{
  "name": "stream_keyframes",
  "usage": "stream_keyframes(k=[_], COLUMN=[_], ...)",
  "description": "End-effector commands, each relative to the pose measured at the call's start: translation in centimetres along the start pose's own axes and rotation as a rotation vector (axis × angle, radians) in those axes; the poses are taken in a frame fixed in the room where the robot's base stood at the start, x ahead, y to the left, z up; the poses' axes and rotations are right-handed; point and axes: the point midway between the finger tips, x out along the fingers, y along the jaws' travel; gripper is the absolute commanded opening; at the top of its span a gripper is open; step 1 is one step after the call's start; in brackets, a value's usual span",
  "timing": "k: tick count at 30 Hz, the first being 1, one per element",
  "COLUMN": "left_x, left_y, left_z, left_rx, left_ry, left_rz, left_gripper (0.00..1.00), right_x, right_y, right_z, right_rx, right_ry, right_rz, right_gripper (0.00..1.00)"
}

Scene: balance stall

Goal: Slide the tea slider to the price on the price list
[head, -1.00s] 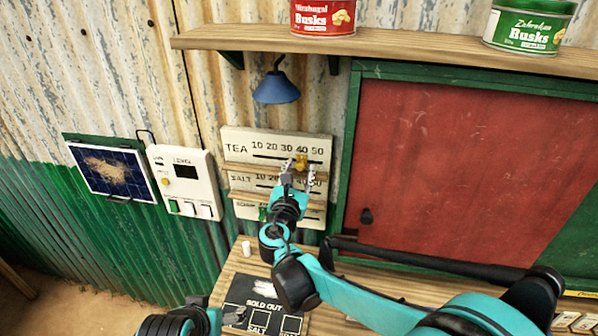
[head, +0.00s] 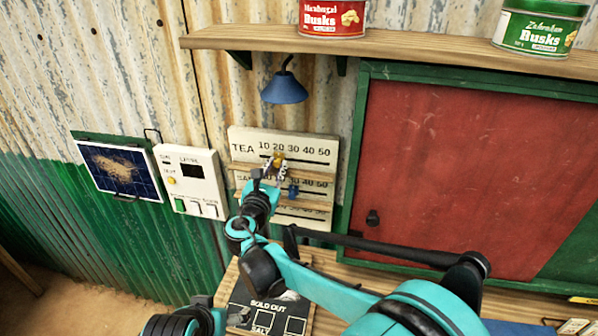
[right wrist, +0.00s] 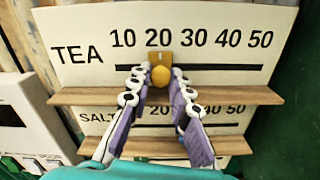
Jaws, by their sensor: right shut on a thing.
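The yellow tea slider (right wrist: 161,69) sits on the dark slot of the TEA row, below the number 20 in the right wrist view. In the head view it also shows (head: 279,157) at the tip of my right arm. My right gripper (right wrist: 160,80) is shut on the slider, with a finger on each side of it. The white price board (head: 240,136) carries numbers 10 to 50 on each row. The left gripper (head: 188,318) is partly seen at the bottom edge of the head view; its fingers cannot be made out. A separate price list is not clearly readable.
Wooden ledges (right wrist: 80,96) run below the rows. A small blue piece (head: 293,190) shows at the SALT row. A white switch box (head: 190,180) hangs left of the board. A blue lamp (head: 284,89) hangs above. A SOLD OUT board (head: 262,307) lies on the counter below.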

Motion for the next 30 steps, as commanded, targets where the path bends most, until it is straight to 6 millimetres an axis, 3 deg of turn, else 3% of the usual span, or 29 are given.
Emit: stream_keyframes(k=[1, 6, 17, 18, 20, 21, 30], left_x=[0.0, 0.0, 0.0, 0.0, 0.0, 0.0, 0.0], left_y=[0.0, 0.0, 0.0, 0.0, 0.0, 0.0, 0.0], left_z=[0.0, 0.0, 0.0, 0.0, 0.0, 0.0, 0.0], left_rx=[0.0, 0.0, 0.0, 0.0, 0.0, 0.0, 0.0], left_ry=[0.0, 0.0, 0.0, 0.0, 0.0, 0.0, 0.0], left_rz=[0.0, 0.0, 0.0, 0.0, 0.0, 0.0, 0.0], left_gripper=[0.85, 0.85, 0.85, 0.85, 0.85, 0.85, 0.85], right_x=[0.0, 0.0, -0.1, -0.1, -0.1, -0.1, 0.0], right_y=[1.5, 4.2, 4.9, 4.9, 4.9, 4.9, 4.8], right_z=[-0.3, -0.9, -1.1, -1.1, -1.1, -1.1, -0.9], right_rx=[-0.002, -0.002, -0.002, -0.002, -0.002, -0.002, -0.001], right_ry=[0.0, -0.001, -0.001, -0.001, -0.001, -0.001, -0.001], right_rz=[0.004, 0.0, 0.002, 0.002, 0.003, 0.002, 0.0], right_gripper=[0.0, 0.0, 0.0, 0.22, 0.38, 0.41, 0.41])
